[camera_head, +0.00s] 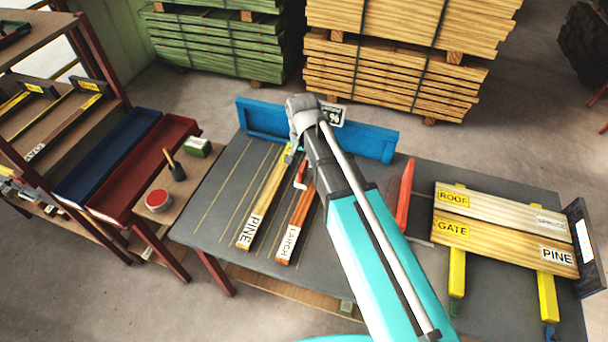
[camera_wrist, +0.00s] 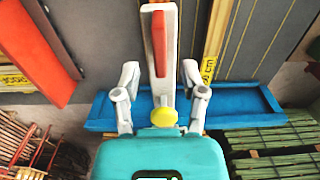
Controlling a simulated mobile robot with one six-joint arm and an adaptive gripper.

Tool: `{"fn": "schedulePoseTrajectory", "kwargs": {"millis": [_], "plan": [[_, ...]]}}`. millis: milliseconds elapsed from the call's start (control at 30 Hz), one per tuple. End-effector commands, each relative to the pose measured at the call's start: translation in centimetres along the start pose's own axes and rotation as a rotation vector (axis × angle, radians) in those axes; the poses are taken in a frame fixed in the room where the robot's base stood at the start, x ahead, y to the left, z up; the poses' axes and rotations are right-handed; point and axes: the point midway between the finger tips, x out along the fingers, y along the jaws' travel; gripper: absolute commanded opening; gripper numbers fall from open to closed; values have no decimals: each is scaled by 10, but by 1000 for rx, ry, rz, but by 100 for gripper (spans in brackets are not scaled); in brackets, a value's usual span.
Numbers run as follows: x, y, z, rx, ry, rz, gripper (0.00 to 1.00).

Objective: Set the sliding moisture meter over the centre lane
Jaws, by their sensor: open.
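In the wrist view the red handle (camera_wrist: 159,40) sits on a pale bar. My gripper (camera_head: 296,150) is over the rail side of the table; in the wrist view its open fingers (camera_wrist: 160,72) stand either side of the pale bar. I cannot tell whether they touch it. A pine board (camera_head: 264,200) and a larch board (camera_head: 295,228) lie in lanes below.
A red bar (camera_head: 405,195) lies right of my arm, beside labelled boards (camera_head: 490,225) on yellow supports. Left are a red tray (camera_head: 150,165), a blue tray (camera_head: 100,160) and a red tin (camera_head: 159,200). Timber stacks (camera_head: 400,60) stand behind. The table's left lanes (camera_head: 232,185) are bare.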

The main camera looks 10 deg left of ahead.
Motion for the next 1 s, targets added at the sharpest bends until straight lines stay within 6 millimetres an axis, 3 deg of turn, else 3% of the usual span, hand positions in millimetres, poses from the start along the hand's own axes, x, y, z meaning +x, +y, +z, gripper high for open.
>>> {"fn": "schedulePoseTrajectory", "kwargs": {"millis": [500,1000], "plan": [[42,0,0,1,0,0,54],[54,0,0,1,0,0,54]]}}
